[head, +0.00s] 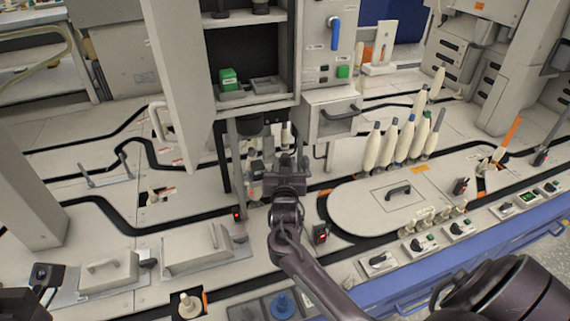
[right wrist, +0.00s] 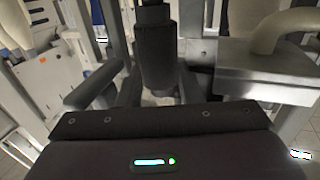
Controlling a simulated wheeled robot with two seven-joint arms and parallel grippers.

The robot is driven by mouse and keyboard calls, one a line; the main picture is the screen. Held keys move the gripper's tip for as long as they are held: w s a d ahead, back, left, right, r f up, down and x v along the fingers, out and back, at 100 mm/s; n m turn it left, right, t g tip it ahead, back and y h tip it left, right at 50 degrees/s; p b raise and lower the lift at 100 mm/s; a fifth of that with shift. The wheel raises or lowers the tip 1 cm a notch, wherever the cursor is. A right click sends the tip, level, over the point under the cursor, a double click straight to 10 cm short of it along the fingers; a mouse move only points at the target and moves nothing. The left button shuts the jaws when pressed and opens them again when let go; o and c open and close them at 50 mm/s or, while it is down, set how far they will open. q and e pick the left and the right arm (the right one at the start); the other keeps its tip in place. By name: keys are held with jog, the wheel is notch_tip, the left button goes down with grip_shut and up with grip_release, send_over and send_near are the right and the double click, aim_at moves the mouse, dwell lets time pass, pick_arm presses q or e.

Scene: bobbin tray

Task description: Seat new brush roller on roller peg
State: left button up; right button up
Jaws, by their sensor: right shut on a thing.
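My right gripper (head: 264,168) is in front of the tall cabinet's lower opening, below its shelf. In the right wrist view, a dark upright cylinder (right wrist: 157,55), which looks like the brush roller, stands between the fingers (right wrist: 145,90), and the gripper is shut on it. The cylinder's lower end is partly hidden behind the gripper body. I cannot make out the roller peg; whether the roller touches it is hidden. A dark part at the lower left corner of the head view looks like my left gripper (head: 30,295); its fingers are not clear.
The cabinet (head: 185,75) has a side panel close to the left of my right gripper. Several cream bobbins (head: 392,142) stand further right. An oval lid (head: 395,208) lies on the deck in front of them.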

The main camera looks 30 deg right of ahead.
jog(key=shift+f+b, duration=1.2)
jog(key=shift+f, duration=0.85)
jog(key=o, duration=1.1)
jog(key=shift+a+r, duration=0.1)
jog(key=shift+a, duration=0.05)
